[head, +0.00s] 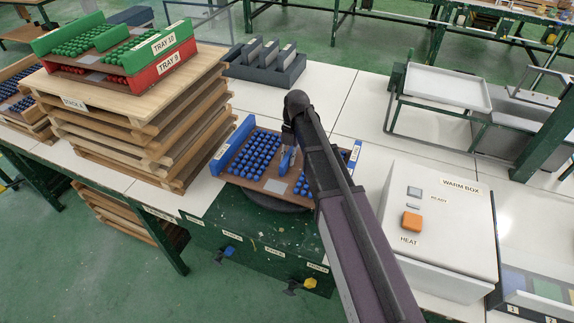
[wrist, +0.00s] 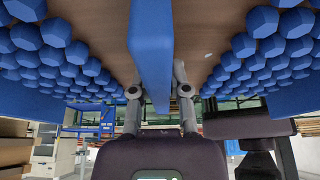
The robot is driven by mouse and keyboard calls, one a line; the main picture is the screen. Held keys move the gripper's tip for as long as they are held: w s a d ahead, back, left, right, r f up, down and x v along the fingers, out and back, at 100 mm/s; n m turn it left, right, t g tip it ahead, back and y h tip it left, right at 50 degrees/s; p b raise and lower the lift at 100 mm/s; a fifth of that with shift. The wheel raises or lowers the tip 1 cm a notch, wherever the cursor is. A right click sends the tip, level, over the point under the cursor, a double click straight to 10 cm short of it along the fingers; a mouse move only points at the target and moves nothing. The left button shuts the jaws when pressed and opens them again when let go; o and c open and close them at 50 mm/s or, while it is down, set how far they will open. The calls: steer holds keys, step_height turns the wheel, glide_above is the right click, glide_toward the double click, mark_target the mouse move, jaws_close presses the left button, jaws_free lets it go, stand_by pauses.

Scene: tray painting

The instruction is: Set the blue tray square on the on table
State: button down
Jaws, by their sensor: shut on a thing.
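The blue tray (head: 233,146) is a brown board with blue end walls, rows of blue knobs and a blue middle handle. It lies over a dark round turntable (head: 262,202), of which only the front edge shows. The tray looks roughly level, and I cannot tell whether it touches the turntable. My gripper (head: 288,158) is shut on the tray's middle handle. In the wrist view the two fingers of my gripper (wrist: 158,92) are on either side of the blue handle (wrist: 151,45). My arm hides part of the tray's right side.
Stacked wooden boards (head: 150,115) stand left, topped by a red tray (head: 150,78) and a green tray (head: 150,45). A dark slotted rack (head: 265,68) stands behind. The white warm box (head: 440,230) is close on the right. White table top (head: 335,95) is clear behind.

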steer(key=shift+f+b, duration=0.4)
steer(key=shift+f, duration=0.25)
steer(key=c, duration=0.6)
jaws_free()
steer(key=shift+r, duration=0.1)
steer(key=p+v, duration=1.1)
steer(key=v, duration=0.1)
steer(key=shift+s, duration=0.15)
stand_by(0.6)
